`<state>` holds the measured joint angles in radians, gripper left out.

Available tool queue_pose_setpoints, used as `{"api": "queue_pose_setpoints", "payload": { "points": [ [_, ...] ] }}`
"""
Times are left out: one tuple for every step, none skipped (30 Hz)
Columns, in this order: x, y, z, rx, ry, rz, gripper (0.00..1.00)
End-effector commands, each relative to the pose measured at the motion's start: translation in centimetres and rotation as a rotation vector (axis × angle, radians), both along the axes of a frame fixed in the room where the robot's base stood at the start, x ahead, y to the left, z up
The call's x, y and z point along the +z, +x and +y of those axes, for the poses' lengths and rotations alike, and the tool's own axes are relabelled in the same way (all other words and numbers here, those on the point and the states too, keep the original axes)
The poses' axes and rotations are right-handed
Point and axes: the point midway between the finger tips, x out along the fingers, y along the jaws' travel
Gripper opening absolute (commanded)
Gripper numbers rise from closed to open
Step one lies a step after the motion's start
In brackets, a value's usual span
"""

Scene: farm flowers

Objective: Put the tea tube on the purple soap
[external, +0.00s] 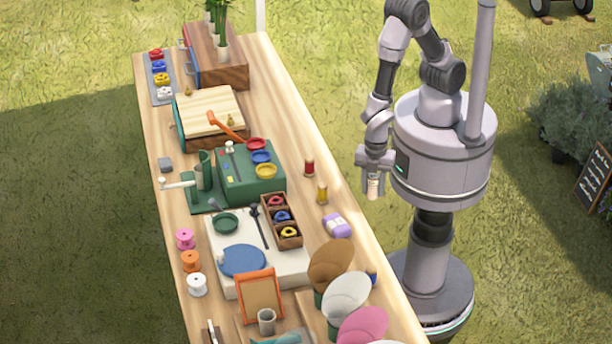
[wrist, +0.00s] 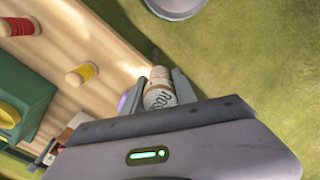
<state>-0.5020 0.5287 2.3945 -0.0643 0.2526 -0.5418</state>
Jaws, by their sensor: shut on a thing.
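My gripper (external: 374,186) is shut on the tea tube (external: 373,189), a small pale tube with a tan end. My gripper holds it in the air off the right edge of the table, over the grass. In the wrist view only a sliver of purple (wrist: 122,103) shows left of the fingers, mostly hidden.
A wooden box (external: 283,222) with coloured rings is left of the soap. Brown, white and pink fan-shaped discs (external: 332,262) stand close in front of it.

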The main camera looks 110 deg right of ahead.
Motion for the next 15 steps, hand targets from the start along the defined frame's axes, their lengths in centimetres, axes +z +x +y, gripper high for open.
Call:
{"api": "queue_pose_setpoints", "payload": {
  "points": [
    [0.9, -0.9, -1.2, -0.061, 0.000, 0.001, 0.00],
    [1.1, -1.5, -1.7, -0.098, -0.001, 0.001, 0.00],
    [1.3, -2.0, -2.4, -0.141, 0.000, 0.000, 0.00],
    [1.4, -2.3, -2.7, -0.164, 0.000, 0.000, 0.00],
    [1.4, -2.3, -2.8, -0.181, 0.001, 0.000, 0.00],
    [1.3, -1.9, -2.7, -0.194, 0.001, -0.002, 0.00],
    [1.2, -1.2, -2.5, -0.198, 0.002, -0.002, 0.00],
    [1.1, -0.5, -2.2, -0.200, 0.002, -0.002, 0.00],
    [0.9, 0.8, -1.6, -0.200, 0.002, -0.004, 0.00],
    [0.7, 1.8, -1.2, -0.200, 0.002, -0.002, 0.00],
    [0.6, 2.8, -0.8, -0.199, 0.002, -0.004, 0.00],
    [0.4, 4.1, -0.2, -0.199, 0.002, -0.002, 0.00],
    [0.4, 5.1, 0.2, -0.199, 0.002, -0.004, 0.00],
    [0.2, 6.1, 0.6, -0.198, 0.001, -0.003, 0.00],
    [0.1, 7.4, 1.2, -0.198, 0.003, -0.003, 0.00]
  ]
}}
